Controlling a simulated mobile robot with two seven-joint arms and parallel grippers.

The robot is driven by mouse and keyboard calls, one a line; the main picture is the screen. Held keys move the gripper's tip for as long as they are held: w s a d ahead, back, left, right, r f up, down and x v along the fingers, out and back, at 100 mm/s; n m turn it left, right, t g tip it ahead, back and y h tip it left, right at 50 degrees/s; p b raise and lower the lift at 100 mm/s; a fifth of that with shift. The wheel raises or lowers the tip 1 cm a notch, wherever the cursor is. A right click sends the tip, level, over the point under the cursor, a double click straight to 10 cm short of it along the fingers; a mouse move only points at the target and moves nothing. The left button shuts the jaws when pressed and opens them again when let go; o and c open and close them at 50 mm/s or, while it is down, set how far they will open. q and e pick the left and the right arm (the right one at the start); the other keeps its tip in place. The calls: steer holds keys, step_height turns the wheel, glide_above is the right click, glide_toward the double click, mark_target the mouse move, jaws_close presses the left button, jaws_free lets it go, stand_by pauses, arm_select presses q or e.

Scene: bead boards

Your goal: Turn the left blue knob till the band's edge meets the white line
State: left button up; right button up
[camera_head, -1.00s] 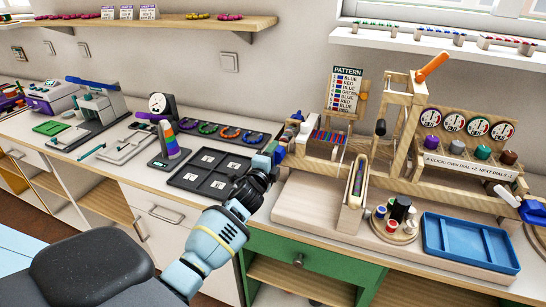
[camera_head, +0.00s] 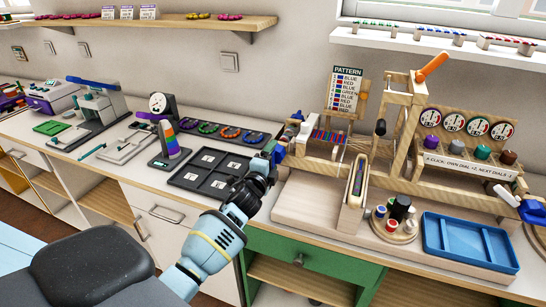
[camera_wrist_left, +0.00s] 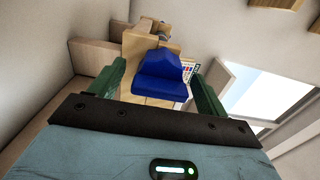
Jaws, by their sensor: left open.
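The left blue knob (camera_head: 280,154) sits at the left end of the wooden bead loom (camera_head: 312,150), partly covered by my gripper in the head view. In the left wrist view the blue knob (camera_wrist_left: 163,79) shows as a wedge-topped block between two green fingers. My left gripper (camera_head: 273,151) is open; in the left wrist view its fingers (camera_wrist_left: 158,88) stand on either side of the knob, with gaps visible. I cannot make out the band's edge or the white line. My right gripper is not in view.
A pattern card (camera_head: 346,88) stands behind the loom. A dark tray (camera_head: 187,181) lies to the left on the counter. A round stand with spools (camera_head: 392,226) and a blue tray (camera_head: 430,235) are to the right. Another blue piece (camera_head: 533,212) is at the right edge.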

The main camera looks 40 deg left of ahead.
arm_select(q)
steer(key=v, duration=0.6)
steer(key=shift+s, duration=0.2)
stand_by(0.4)
